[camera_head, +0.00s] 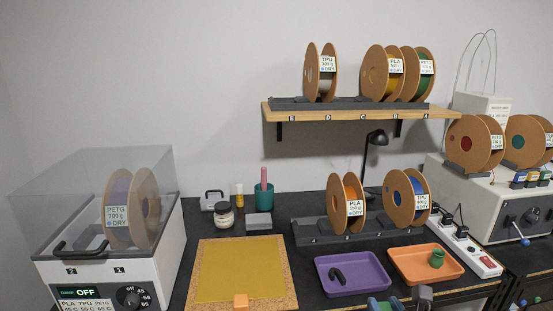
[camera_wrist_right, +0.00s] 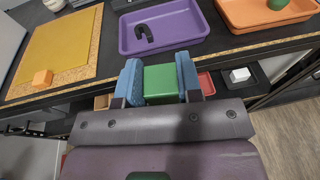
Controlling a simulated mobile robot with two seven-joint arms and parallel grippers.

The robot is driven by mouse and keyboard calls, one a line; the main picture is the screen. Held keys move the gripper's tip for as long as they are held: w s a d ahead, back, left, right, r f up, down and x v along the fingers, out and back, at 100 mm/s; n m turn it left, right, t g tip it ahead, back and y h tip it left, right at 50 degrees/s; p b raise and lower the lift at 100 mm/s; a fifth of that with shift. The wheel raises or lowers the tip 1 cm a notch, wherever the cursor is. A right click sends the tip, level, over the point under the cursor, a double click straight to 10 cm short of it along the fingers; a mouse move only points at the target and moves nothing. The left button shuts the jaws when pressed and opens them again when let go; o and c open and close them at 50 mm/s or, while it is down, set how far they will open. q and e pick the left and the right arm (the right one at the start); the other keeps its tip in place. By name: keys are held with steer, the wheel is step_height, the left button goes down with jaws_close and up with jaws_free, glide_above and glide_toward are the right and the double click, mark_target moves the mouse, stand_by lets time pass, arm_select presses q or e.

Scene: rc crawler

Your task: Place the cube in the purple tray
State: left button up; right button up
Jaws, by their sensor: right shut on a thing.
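My right gripper (camera_wrist_right: 160,84) is shut on a green cube (camera_wrist_right: 160,84), held between its two blue fingers. In the head view the gripper (camera_head: 385,304) shows only at the bottom edge, in front of the purple tray. The purple tray (camera_head: 365,289) lies on the black bench and holds a small black curved piece; it also shows in the right wrist view (camera_wrist_right: 185,37), beyond the held cube. An orange cube (camera_head: 240,300) sits on the cork-edged yellow mat, also seen in the right wrist view (camera_wrist_right: 43,77). My left gripper is not in view.
An orange tray (camera_head: 400,266) with a green piece (camera_head: 437,259) stands right of the purple tray. Behind are a dark spool rack (camera_head: 310,236) and a power strip (camera_head: 484,262). A clear-lidded dryer (camera_head: 65,220) stands left. The yellow mat (camera_head: 240,268) is mostly bare.

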steer(key=s+a+r+n+g+y, duration=0.2)
steer(key=a+r+n+g+y, duration=0.2)
steer(key=a+r+n+y, duration=0.8)
steer(key=shift+w+a+f+g+y, duration=1)
steer(key=shift+w+a+f+g, duration=1.3)
steer(key=shift+a+f, duration=0.9)
steer(key=s+d+r+m+t+h, duration=0.4)
steer(key=d+r+m+t+h, duration=0.3)
steer(key=r, duration=0.4)
steer(key=shift+s+d+h, duration=0.3)
steer(key=shift+d+h, duration=0.1)
steer(key=shift+d, duration=0.35)
steer(key=w+a+m+t+h, duration=0.2)
steer(key=w+a+m+h, duration=0.4)
steer(key=a, duration=0.5)
steer(key=s+d+f+n+g+y, duration=0.1)
steer(key=d+f+n+g+y, duration=0.1)
steer(key=f+n+g+y, duration=0.3)
steer(key=s+d+f+n+g+y, duration=0.1)
steer(key=d+f+n+g+y, duration=0.2)
steer(key=f+n+g+y, duration=0.3)
steer(key=shift+s+d+n+g+y, duration=0.25)
steer(key=shift+n+g+y, duration=1.9)
steer(key=shift+n, duration=1.45)
